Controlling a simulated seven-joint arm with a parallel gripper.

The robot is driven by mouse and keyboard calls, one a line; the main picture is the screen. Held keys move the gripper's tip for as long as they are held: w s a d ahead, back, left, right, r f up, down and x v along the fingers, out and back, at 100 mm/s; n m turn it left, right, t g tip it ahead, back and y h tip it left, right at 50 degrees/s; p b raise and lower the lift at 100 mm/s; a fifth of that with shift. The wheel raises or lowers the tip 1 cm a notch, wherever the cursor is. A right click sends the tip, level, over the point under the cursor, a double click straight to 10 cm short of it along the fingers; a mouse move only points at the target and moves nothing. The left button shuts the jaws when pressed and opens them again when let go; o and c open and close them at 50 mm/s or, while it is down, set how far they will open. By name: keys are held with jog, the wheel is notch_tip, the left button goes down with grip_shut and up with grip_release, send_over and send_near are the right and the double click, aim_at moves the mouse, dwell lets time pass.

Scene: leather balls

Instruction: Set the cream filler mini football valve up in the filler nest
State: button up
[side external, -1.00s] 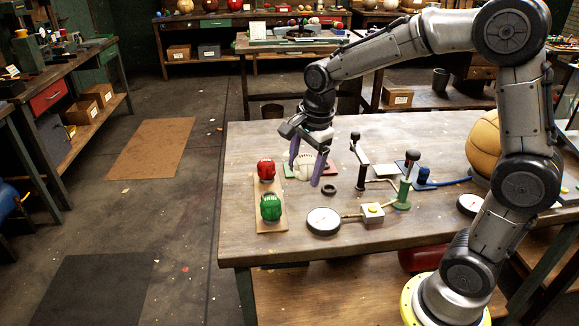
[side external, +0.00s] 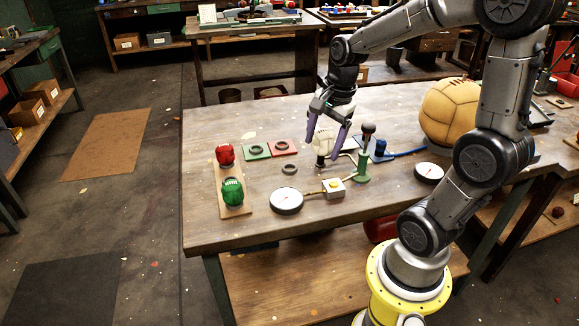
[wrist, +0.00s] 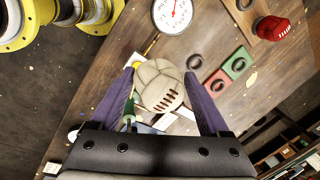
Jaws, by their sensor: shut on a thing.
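The cream mini football (side external: 324,139) is held between the two purple fingers of my gripper (side external: 323,146). In the wrist view the cream ball (wrist: 158,86) sits between the fingers, its dark laces facing the wrist camera toward the lower right. I cannot make out its valve. The ball is over the table beside the green hand pump (side external: 364,165), and a small dark and pale part shows just under it. I cannot tell whether it touches that part, or whether that part is the filler nest.
Red (side external: 225,154) and green (side external: 232,191) balls stand on a wooden board at left. Loose dark ring (side external: 289,169), gauge (side external: 286,201) and yellow-buttoned block (side external: 334,189) lie in front. A blue cup (side external: 380,148) and big tan ball (side external: 450,112) are at right.

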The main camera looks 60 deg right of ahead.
jog(key=w+d+f, duration=0.2)
jog(key=w+f, duration=0.1)
jog(key=w, duration=0.1)
jog(key=w+d+f, duration=0.2)
jog(key=w+f, duration=0.1)
jog(key=w, duration=0.1)
jog(key=w+d+f, duration=0.2)
jog(key=w+f, duration=0.1)
jog(key=w, duration=0.1)
jog(key=shift+f, duration=0.2)
jog(key=shift+w+d+f, duration=0.1)
jog(key=shift+w+f, duration=0.1)
jog(key=shift+f, duration=1.55)
jog(key=shift+f, duration=0.1)
jog(key=o, duration=1.3)
